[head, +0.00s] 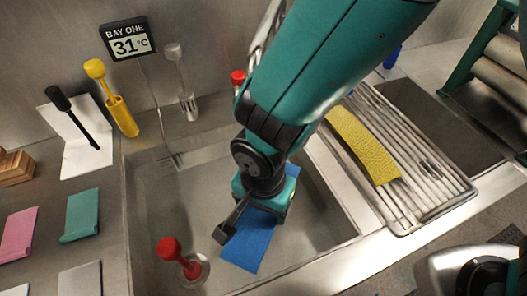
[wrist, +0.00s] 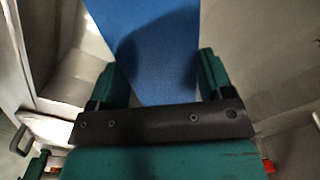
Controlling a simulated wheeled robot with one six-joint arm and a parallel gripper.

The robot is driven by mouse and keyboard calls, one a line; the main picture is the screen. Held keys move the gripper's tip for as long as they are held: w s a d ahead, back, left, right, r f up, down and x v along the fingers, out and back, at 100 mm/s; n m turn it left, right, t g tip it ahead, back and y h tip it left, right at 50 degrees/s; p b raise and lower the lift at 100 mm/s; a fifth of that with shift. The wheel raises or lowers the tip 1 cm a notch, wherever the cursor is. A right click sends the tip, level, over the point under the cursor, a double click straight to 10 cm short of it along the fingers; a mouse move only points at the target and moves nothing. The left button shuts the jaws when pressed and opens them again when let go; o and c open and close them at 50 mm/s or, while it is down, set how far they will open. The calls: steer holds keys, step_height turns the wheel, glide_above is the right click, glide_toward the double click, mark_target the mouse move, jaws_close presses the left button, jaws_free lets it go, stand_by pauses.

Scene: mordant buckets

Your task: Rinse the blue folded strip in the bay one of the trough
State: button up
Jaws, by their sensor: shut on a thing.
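The blue folded strip (head: 249,245) hangs from my gripper (head: 264,203) over the basin of bay one (head: 160,215) of the trough. In the wrist view the blue strip (wrist: 150,40) runs between the two green fingers of my gripper (wrist: 160,75), which is shut on it. The strip's upper part is partly hidden by my gripper in the head view. I cannot tell whether its lower end touches water or the basin floor. A display (head: 130,40) behind the basin reads BAY ONE, 31 °C.
A red-knobbed plug (head: 180,258) stands at the basin's drain. A metal rack (head: 425,175) at right holds a yellow strip (head: 362,145). Pink (head: 18,233) and green (head: 80,215) strips lie on the left counter.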

mark_target(266, 221)
steer(key=shift+f+b, duration=2.7)
steer(key=shift+f, duration=0.75)
steer(key=shift+a, duration=0.1)
steer(key=shift+w+a, duration=0.2)
steer(key=shift+a, duration=0.1)
steer(key=shift+s+d+p, duration=0.3)
steer(key=shift+s+d, duration=0.05)
steer(key=shift+d, duration=0.45)
steer(key=shift+a, duration=0.1)
